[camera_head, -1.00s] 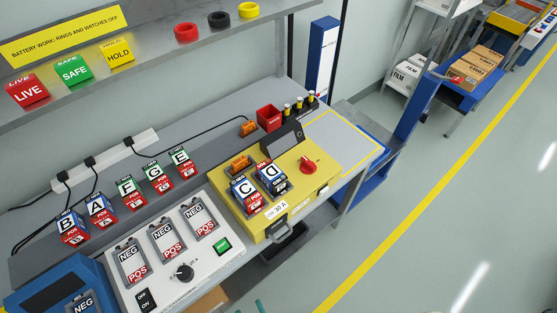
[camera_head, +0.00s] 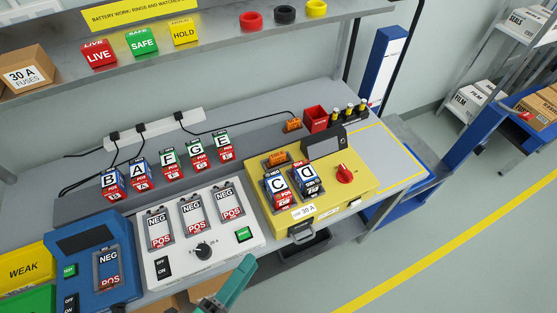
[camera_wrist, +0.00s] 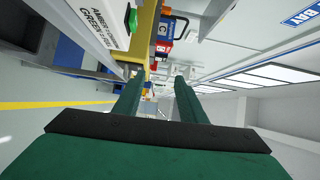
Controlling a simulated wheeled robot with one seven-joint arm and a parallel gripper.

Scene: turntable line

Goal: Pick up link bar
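No part is clearly readable as the link bar. Two small orange pieces are the likeliest candidates. One orange piece (camera_head: 292,125) lies on the grey bench beside the red bin. Another orange piece (camera_head: 276,158) sits at the back of the yellow unit (camera_head: 335,192), behind batteries C (camera_head: 277,187) and D (camera_head: 307,177). My gripper (camera_head: 246,266) is in front of the bench at the bottom of the head view, well short of both. In the wrist view my gripper (camera_wrist: 158,80) has its two green fingers apart with nothing between them.
The white charger (camera_head: 200,240) and blue tester (camera_head: 95,275) stand left of the yellow unit. Batteries B, A, F, G and E line the bench behind the charger. A red bin (camera_head: 316,119) stands at the back. The yellow-outlined bench area (camera_head: 385,150) at right is clear.

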